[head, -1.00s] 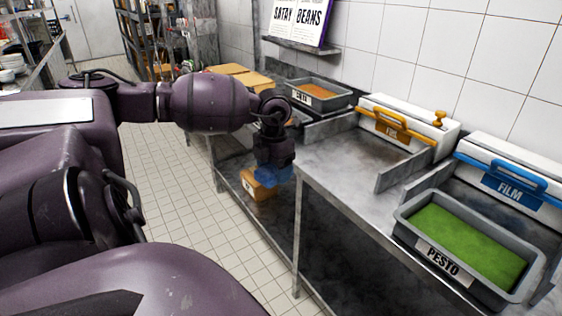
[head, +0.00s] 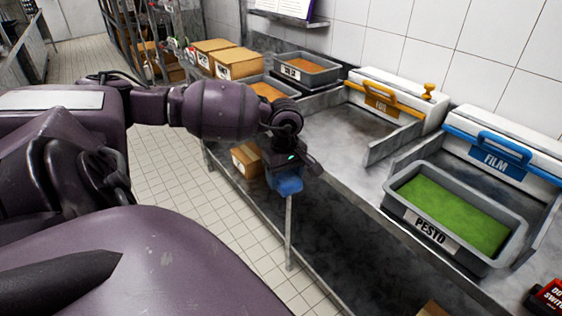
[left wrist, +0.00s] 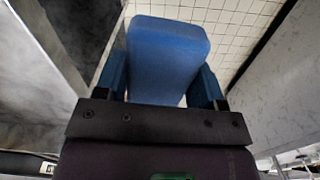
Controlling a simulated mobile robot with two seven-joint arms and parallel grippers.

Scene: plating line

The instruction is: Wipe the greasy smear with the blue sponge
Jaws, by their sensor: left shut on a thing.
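My left gripper (head: 284,173) is shut on the blue sponge (head: 287,186), which hangs below it in the head view. The left wrist view shows the sponge (left wrist: 165,55) held between the two blue fingers. In the head view, gripper and sponge appear at the front edge of the steel counter (head: 345,165), with the lower shelf behind them. I cannot tell their exact height or gap from the edge. I cannot clearly make out the greasy smear; the counter has brownish, dull patches (head: 368,122) near the foil dispenser. My right gripper is not in view.
A grey pan of green pesto (head: 395,205) stands on the counter at the right, before the film dispenser (head: 500,160). The foil dispenser (head: 385,103) is further back. Low metal dividers (head: 400,150) split the counter. Cardboard boxes (head: 238,66) stand at the far end.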

